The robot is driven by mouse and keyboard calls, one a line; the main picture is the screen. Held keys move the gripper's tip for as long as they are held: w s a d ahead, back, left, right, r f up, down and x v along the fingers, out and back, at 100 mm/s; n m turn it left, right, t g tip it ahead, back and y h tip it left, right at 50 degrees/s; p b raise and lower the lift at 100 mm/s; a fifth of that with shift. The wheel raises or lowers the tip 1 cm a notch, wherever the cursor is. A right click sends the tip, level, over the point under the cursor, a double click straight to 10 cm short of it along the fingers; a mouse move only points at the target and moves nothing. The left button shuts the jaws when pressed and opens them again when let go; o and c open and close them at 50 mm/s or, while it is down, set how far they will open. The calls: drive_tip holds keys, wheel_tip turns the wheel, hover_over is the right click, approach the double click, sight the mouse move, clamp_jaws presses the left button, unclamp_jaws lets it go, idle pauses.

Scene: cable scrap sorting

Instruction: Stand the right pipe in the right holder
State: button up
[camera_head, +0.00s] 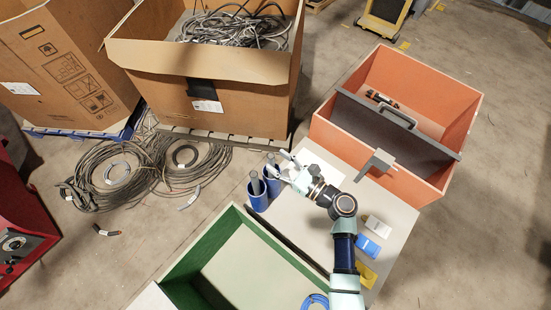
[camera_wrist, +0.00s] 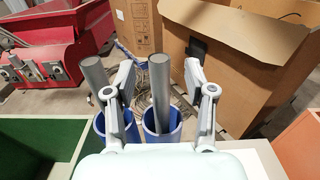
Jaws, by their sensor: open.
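Two grey pipes stand in two blue cup-like holders. In the wrist view the right pipe (camera_wrist: 160,95) stands nearly upright, its lower end inside the right holder (camera_wrist: 162,136). The left pipe (camera_wrist: 97,78) leans slightly in the left holder (camera_wrist: 131,132). In the head view the holders (camera_head: 258,199) stand side by side at the table's far left corner. My gripper (camera_wrist: 161,82) is open, with one finger on each side of the right pipe. Gaps show between the pipe and both fingers. The gripper also shows in the head view (camera_head: 281,165). The holders' bottoms are hidden in the wrist view.
A green-walled bin (camera_head: 203,243) lies left of the grey table (camera_head: 394,213). An orange bin (camera_head: 451,97) with a dark divider stands right. Blue (camera_head: 367,247) and yellow (camera_head: 366,275) items lie near my arm. A cardboard box (camera_head: 232,110) of cables stands behind.

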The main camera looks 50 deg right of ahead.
drive_tip(key=s, duration=1)
drive_tip(key=shift+s+d, duration=0.15)
drive_tip(key=shift+s, duration=0.1)
drive_tip(key=shift+w, duration=0.1)
idle(0.5)
